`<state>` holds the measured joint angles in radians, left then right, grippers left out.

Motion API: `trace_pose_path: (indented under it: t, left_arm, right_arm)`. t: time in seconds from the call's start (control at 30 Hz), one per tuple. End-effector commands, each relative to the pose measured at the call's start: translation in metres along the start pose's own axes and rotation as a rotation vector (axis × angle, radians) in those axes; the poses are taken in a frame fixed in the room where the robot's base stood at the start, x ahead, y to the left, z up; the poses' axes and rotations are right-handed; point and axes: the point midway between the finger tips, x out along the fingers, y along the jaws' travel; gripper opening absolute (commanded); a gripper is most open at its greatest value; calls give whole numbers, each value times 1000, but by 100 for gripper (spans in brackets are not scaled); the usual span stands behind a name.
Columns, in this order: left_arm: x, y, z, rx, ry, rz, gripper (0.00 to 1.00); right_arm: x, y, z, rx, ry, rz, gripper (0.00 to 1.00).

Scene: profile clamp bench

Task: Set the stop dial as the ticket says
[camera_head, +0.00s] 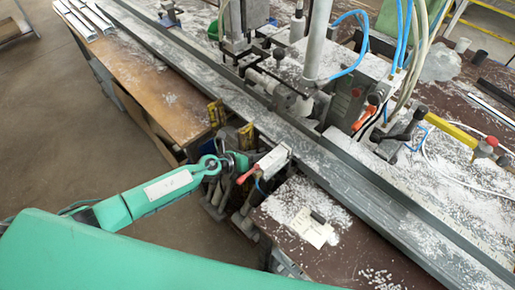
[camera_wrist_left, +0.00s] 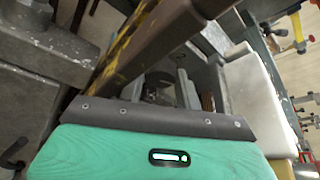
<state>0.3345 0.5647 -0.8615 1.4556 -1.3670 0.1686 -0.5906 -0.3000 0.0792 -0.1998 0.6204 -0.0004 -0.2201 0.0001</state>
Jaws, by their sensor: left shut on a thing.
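My left gripper (camera_head: 238,163) is at the front edge of the bench, low beside the small white box with a red lever. It is shut on what seems to be the stop dial, a small dark round part mostly hidden by the gripper. In the left wrist view the gripper (camera_wrist_left: 172,88) reaches in among dark metal parts, and I cannot make out the dial's marks. The ticket (camera_head: 308,229), a pale paper slip, lies on the brown bench top to the right, with a small dark block on its edge. Its writing is too small to read. My right gripper is not in view.
A long grey metal rail (camera_head: 355,180) crosses the bench diagonally. The clamp machine (camera_head: 350,85) with blue hoses stands behind it. The white box (camera_head: 273,160) and yellow-black striped posts (camera_head: 216,113) stand close around the gripper. Pale shavings cover much of the bench.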

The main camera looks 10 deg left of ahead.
Motion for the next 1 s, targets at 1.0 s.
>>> trace_pose_path:
  t: [1.0]
  left_arm:
    - [0, 0, -2, 89, 2, 37, 43]
  right_arm:
    - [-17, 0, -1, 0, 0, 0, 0]
